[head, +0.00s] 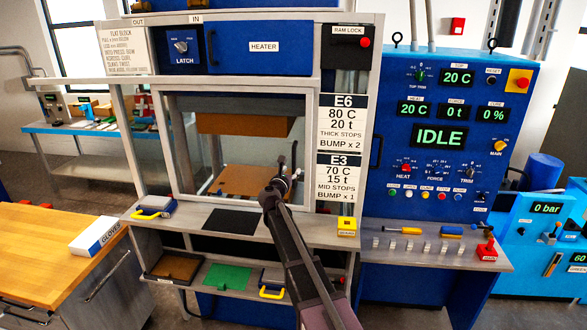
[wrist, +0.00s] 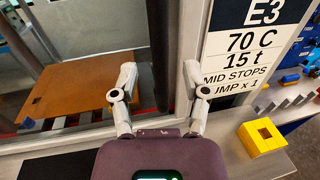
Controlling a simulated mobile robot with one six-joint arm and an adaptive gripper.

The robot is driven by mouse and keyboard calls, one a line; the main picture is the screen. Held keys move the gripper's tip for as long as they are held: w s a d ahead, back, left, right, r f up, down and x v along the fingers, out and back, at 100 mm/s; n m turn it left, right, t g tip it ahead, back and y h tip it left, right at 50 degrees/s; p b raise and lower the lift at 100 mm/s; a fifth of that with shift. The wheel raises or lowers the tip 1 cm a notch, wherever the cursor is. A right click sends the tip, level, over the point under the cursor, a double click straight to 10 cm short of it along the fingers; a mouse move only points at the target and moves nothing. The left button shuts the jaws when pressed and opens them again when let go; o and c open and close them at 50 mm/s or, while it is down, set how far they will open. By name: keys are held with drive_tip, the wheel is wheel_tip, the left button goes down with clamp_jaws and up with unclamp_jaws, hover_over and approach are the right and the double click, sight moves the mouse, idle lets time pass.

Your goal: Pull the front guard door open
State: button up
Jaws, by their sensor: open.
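The front guard door is a clear panel in a pale grey frame (head: 232,90) on the press, and it looks closed. Its frame also shows in the wrist view (wrist: 184,60). A dark upright bar (wrist: 158,50), which looks like the door's handle, stands near the door's right side; its top shows in the head view (head: 294,152). My gripper (head: 283,172) is in front of the door's lower right part. In the wrist view my gripper (wrist: 163,85) is open, its fingers to either side of the bar's lower end. I cannot tell whether they touch it.
Behind the panel lies an orange-brown plate (head: 243,181). A shelf (head: 180,229) below the door holds a yellow-handled tool (head: 154,207), a black mat (head: 232,222) and a yellow block (head: 347,226). A blue control panel (head: 440,75) reading IDLE stands to the right.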

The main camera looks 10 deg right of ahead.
sight(293, 168)
drive_tip(key=shift+x, duration=1.8)
clamp_jaws()
